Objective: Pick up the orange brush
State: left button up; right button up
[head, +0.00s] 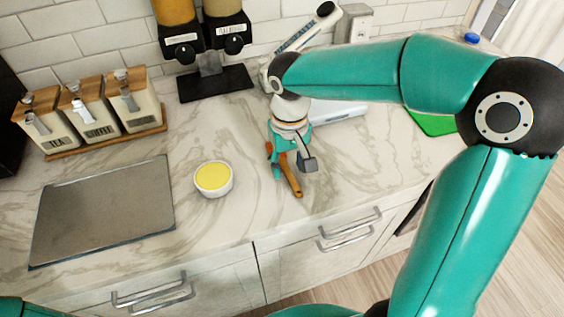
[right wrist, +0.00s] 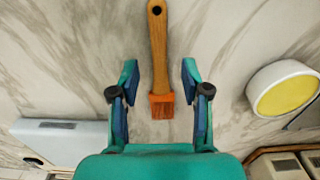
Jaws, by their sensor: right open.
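The orange brush (head: 291,180) lies on the marble counter, partly hidden in the head view by my right gripper (head: 291,168). In the right wrist view the brush (right wrist: 158,60) has a wooden handle with a hole at its end and an orange head with short bristles. My right gripper (right wrist: 160,80) is open, with one finger on each side of the brush and a gap on both sides. The bristle end lies between the fingers and the handle reaches out past them. My left gripper is not in view.
A white bowl with yellow contents (head: 213,179) stands left of the brush. A grey metal tray (head: 105,210) lies farther left. Wooden-lidded canisters (head: 92,112) and dispensers (head: 205,40) stand behind. A white appliance (head: 338,112) is behind the gripper. Marble is bare around the brush.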

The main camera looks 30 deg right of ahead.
jog(key=shift+f, duration=0.7)
grip_shut()
jog(key=shift+r, duration=0.2)
